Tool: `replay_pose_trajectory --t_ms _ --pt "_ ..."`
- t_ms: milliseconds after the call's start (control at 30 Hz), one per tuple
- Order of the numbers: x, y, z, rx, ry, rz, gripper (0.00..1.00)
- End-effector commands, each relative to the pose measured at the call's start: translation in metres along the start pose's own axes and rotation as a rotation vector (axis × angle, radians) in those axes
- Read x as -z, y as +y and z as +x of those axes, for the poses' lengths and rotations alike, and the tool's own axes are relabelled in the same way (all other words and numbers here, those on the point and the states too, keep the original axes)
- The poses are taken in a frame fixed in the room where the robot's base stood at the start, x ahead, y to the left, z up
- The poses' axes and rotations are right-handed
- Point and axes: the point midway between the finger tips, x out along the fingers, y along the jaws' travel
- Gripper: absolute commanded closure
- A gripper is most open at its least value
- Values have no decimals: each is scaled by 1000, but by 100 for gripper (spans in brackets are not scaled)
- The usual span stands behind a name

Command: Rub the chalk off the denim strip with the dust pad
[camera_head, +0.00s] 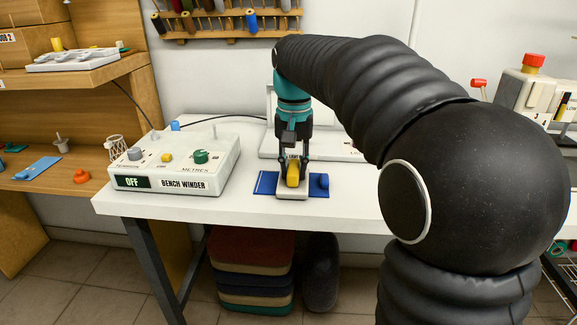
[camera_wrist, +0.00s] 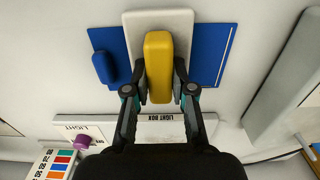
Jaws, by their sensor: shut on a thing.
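My gripper (camera_head: 293,163) reaches down over the white bench, its fingers closed on either side of a yellow block (camera_head: 292,174). The wrist view shows the fingertips (camera_wrist: 161,74) against the long sides of this yellow block (camera_wrist: 158,45). It sits on a pale plate (camera_wrist: 183,20), which lies across a flat blue piece (camera_head: 265,184). I cannot tell whether the yellow block is the dust pad, or the blue piece the denim strip. The blue piece (camera_wrist: 215,60) has a thin white line near one edge and a rounded blue lump (camera_wrist: 104,67) at its other end.
A bench winder (camera_head: 178,160) reading OFF stands left on the white bench (camera_head: 225,205). A light box (camera_head: 340,148) is behind the blue piece. A light-blue strip (camera_head: 37,167) lies on the wooden shelf at left. Folded cushions (camera_head: 251,265) are stacked under the bench.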

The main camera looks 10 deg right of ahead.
Motion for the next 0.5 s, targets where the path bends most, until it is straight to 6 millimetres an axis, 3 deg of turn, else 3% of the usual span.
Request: replay_pose_trajectory --t_ms 233,500 --pt "0 13 3 -2 -3 2 100" --pt "0 5 3 -2 -5 -1 100"
